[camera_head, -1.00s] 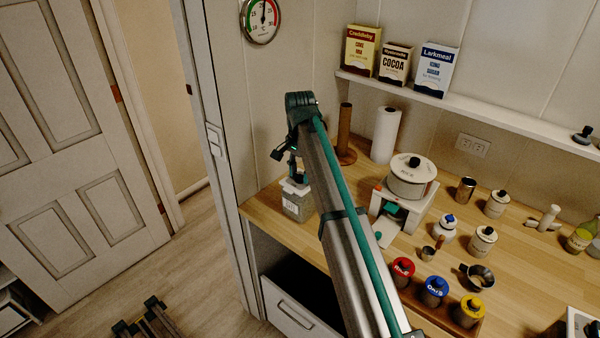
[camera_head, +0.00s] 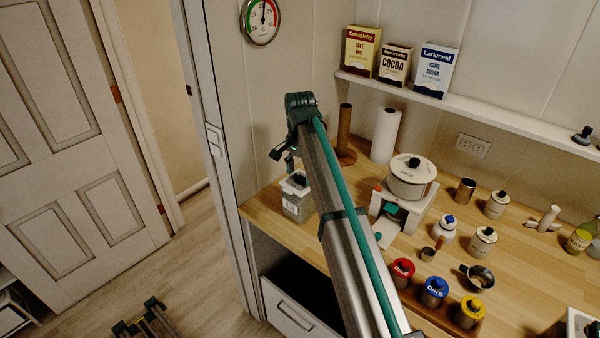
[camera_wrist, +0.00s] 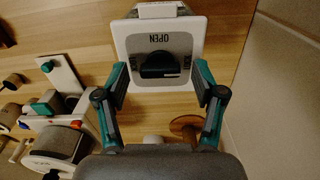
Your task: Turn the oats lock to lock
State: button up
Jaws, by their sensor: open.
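A clear square jar (camera_head: 296,204) with a white lid stands at the counter's left end in the head view; its label is too small to read. In the wrist view its lid (camera_wrist: 124,30) bears a dark bar knob (camera_wrist: 165,64), lying roughly crosswise. "OPEN" is printed above the knob, and what looks like "LOCK" at each side. My gripper (camera_wrist: 160,76) is open and empty, with one finger toward each side of the lid. In the head view my gripper (camera_head: 289,158) is above the jar, apart from it. A blue-topped canister (camera_head: 433,291) seems marked "Oats".
A white appliance with a round top (camera_head: 411,178) stands right of the jar. A wooden post (camera_head: 345,135) and a paper roll (camera_head: 385,135) stand behind. Red-topped (camera_head: 401,271) and yellow-topped (camera_head: 470,311) canisters flank the blue one. The wall is close at the left.

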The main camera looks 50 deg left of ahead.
aim_at(300, 175)
jog(key=shift+r, duration=0.1)
notch_tip(300, 175, up, 12)
dwell(0.5)
dwell(0.4)
